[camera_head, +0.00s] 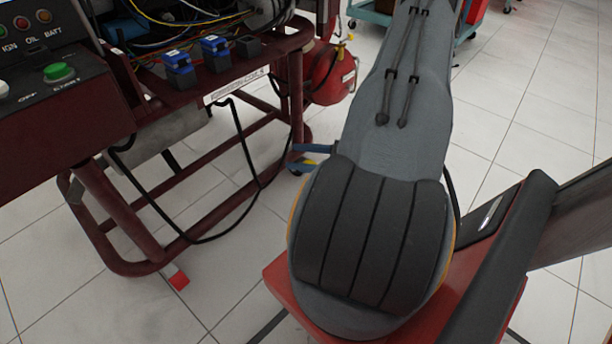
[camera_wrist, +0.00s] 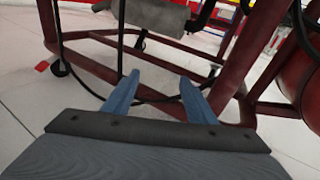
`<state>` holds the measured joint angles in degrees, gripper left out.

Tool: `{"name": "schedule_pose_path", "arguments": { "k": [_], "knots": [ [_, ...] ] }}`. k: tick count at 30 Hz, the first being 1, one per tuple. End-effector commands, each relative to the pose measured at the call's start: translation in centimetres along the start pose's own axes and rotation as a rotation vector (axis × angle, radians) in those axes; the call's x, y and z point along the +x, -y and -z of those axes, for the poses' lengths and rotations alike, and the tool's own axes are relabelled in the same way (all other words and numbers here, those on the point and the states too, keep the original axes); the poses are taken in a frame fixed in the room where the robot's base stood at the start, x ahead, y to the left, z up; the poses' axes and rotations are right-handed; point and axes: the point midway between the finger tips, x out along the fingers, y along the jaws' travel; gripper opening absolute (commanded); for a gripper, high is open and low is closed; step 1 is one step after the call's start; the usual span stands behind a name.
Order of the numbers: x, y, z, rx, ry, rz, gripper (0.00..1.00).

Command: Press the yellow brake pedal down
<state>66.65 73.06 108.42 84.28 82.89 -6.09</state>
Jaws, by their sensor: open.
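I cannot clearly make out the yellow brake pedal in either view. In the head view a small yellow patch shows between the blue fingers of my gripper (camera_head: 293,157); I cannot tell whether it is a pedal or part of my gripper. In the wrist view my gripper (camera_wrist: 160,78) is open, with its two blue fingers apart and nothing between them. It points low at the dark red tube frame of the engine trainer (camera_head: 115,215), whose lower bars also show in the wrist view (camera_wrist: 110,75). My arm hides much of the floor behind it.
A control panel (camera_head: 55,85) with a green button (camera_head: 58,72) is at the upper left. Blue-topped switches (camera_head: 180,68) sit on the frame's shelf. A red cylinder (camera_head: 330,72) stands behind. A black cable (camera_head: 255,170) hangs in a loop.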

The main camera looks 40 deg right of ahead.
Motion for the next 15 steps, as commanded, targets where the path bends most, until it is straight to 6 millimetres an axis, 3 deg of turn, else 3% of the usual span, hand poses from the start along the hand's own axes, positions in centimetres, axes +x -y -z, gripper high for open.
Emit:
{"name": "schedule_pose_path", "arguments": {
  "k": [1,6,10,15],
  "knots": [
    [-0.6,1.1,3.6,0.027,0.019,0.077,0.52],
    [-3.5,4.0,10.2,0.078,0.069,0.285,0.52],
    [-5.1,5.0,13.1,0.097,0.091,0.386,0.52],
    [-5.8,5.6,14.4,0.105,0.102,0.437,0.52]
  ]
}}
